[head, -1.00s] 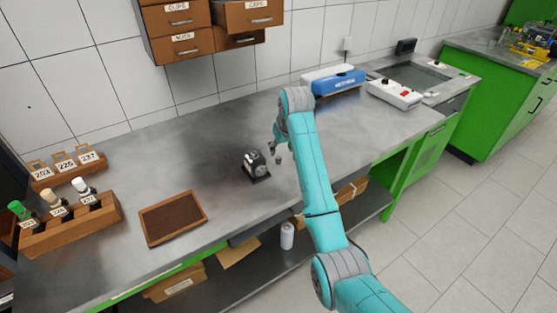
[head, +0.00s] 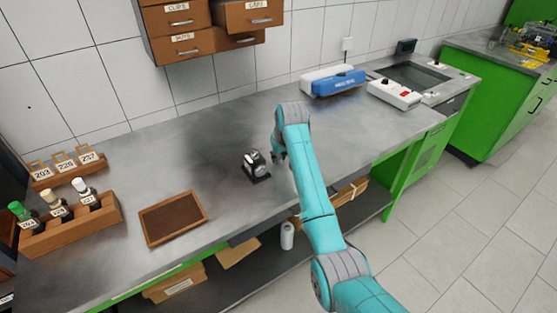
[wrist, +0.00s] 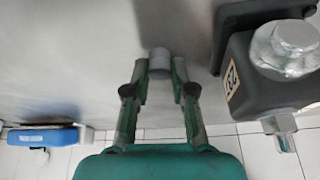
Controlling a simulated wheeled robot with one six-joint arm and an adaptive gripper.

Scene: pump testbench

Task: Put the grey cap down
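My gripper (wrist: 160,68) is shut on the grey cap (wrist: 159,62), a small plain cylinder between its two fingertips in the wrist view. In the head view my gripper (head: 280,152) is low over the steel bench, just right of the small dark pump (head: 256,166), and my arm hides most of it. The cap cannot be made out there. The pump also shows in the wrist view (wrist: 268,75), right of the fingers and apart from them, with a number label and a shiny metal hex part. I cannot tell whether the cap touches the bench.
The bench (head: 225,130) is clear around the pump. A brown tray (head: 148,238) lies to the left, beyond it a wooden bottle rack (head: 50,238) and numbered tags (head: 68,165). A blue-and-white device (head: 335,82) and a switch box (head: 395,94) stand at the back right.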

